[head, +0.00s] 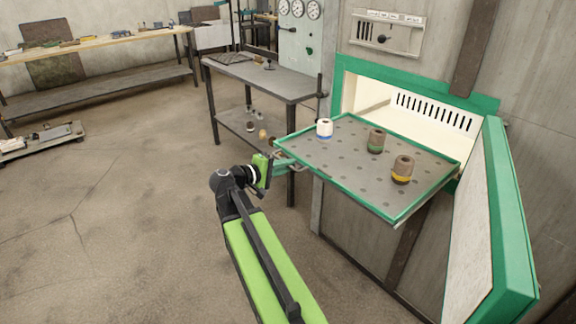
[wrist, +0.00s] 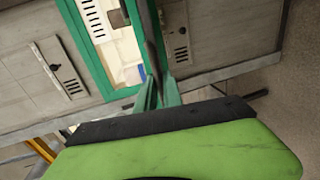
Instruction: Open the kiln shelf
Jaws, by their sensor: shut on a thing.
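The kiln shelf (head: 335,160) is a grey perforated plate with a green rim. It sticks far out of the kiln's lit opening (head: 365,95) and looks level. My gripper (head: 279,165) is at the shelf's left front edge in the head view, shut on its handle (head: 292,166). The jaw tips are too small there to see clearly. Three small pots stand upright on the shelf: a white one with a blue band (head: 324,127), a brown one with a green band (head: 376,141) and a brown one with a yellow band (head: 402,169). The wrist view shows the kiln's green frame (wrist: 88,45) sideways.
The green-edged kiln door (head: 490,225) stands open to the right of the shelf. A metal table (head: 262,80) stands close behind my gripper, with small items on its lower shelf. A long workbench (head: 100,45) is at the far left. The floor at left is mostly clear.

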